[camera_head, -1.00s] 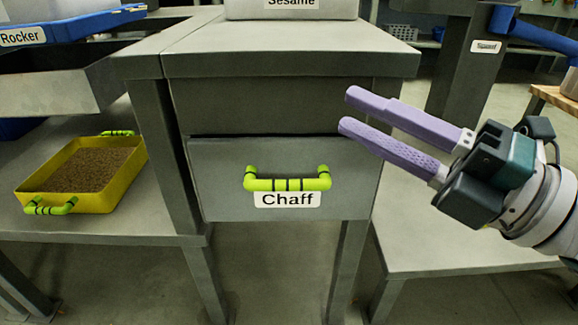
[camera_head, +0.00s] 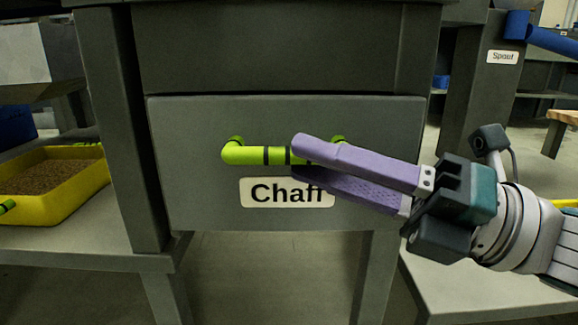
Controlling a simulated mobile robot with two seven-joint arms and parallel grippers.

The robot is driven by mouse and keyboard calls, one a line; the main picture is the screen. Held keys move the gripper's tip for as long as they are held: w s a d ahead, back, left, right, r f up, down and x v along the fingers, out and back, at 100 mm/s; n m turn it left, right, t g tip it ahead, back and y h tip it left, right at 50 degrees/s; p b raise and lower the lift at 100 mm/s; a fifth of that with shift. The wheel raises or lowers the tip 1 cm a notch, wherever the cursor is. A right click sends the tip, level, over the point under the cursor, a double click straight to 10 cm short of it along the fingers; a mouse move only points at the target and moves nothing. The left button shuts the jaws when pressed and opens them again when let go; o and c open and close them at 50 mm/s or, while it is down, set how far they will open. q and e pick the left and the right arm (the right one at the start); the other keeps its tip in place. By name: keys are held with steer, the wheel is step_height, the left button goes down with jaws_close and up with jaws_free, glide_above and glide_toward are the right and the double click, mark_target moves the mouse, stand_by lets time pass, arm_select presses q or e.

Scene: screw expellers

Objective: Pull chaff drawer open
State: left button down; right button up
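The chaff drawer (camera_head: 200,195) is a grey metal front under a dark housing, with a white "Chaff" label (camera_head: 260,191). It looks closed. Its lime-green bar handle (camera_head: 245,155) has black bands. My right gripper (camera_head: 296,157) reaches in from the right, with its two purple fingers at the right half of the handle. The upper finger covers part of the bar, and the lower finger lies just below it, over the label's end. The fingers are apart at their bases, but whether they press on the bar is hidden. My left gripper is not in view.
A yellow tray of brown grain (camera_head: 55,185) stands on the left side table. A grey table (camera_head: 470,285) stands below my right arm. The machine's legs flank open floor (camera_head: 265,275) under the drawer. A post with a "Spout" label (camera_head: 503,57) stands at the right.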

mark_target(287, 136)
steer(key=shift+b+x, duration=0.3)
steer(key=shift+x, duration=1.25)
jaws_close()
